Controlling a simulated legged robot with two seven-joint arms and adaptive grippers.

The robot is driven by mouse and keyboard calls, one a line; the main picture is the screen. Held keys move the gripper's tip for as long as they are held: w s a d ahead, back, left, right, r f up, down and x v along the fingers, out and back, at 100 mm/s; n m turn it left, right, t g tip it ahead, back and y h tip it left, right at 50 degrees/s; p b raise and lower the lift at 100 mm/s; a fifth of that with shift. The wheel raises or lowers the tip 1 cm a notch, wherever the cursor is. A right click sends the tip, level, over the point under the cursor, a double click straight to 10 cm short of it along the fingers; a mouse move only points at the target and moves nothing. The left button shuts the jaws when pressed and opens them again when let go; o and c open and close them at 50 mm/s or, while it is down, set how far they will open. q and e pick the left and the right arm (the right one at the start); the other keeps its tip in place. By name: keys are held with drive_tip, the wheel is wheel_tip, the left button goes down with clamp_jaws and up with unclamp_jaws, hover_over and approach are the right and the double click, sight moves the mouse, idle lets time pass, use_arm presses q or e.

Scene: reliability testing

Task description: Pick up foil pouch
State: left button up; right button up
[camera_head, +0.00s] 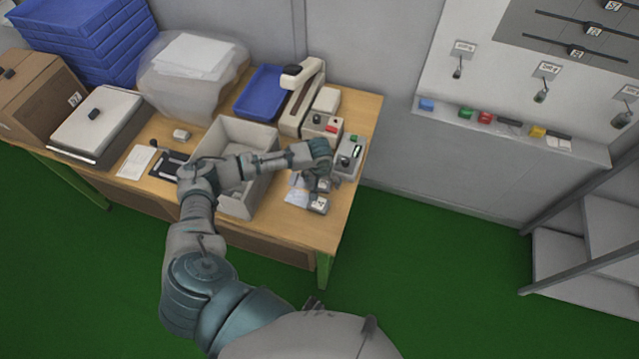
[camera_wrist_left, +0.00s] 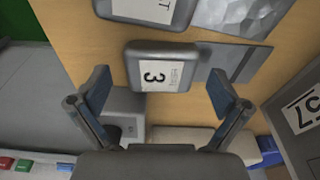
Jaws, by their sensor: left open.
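A crinkled silvery sheet-like item, which looks like the foil pouch (camera_wrist_left: 240,14), lies on the table at the top of the left wrist view. In the head view a pale, shiny piece (camera_head: 296,197) that seems to be it lies just left of my left gripper (camera_head: 322,181), partly covered by small boxes. My left gripper (camera_wrist_left: 160,90) is open and empty. Its fingers stand either side of a grey box labelled 3 (camera_wrist_left: 160,68), apart from the pouch. A flat darker grey piece (camera_wrist_left: 228,62) lies beside that box. My right gripper is not in view.
A second labelled grey box (camera_wrist_left: 140,10) lies close to the pouch. A grey crate (camera_head: 236,205) stands left of the gripper, under my forearm. Grey devices (camera_head: 350,156) and a beige machine (camera_head: 300,98) stand behind. The table's right edge is near.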

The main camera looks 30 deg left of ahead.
use_arm(q)
drive_tip(key=shift+a, duration=0.2)
drive_tip(key=c, duration=1.2)
drive_tip(key=shift+o, duration=0.2)
drive_tip(key=shift+d, duration=0.1)
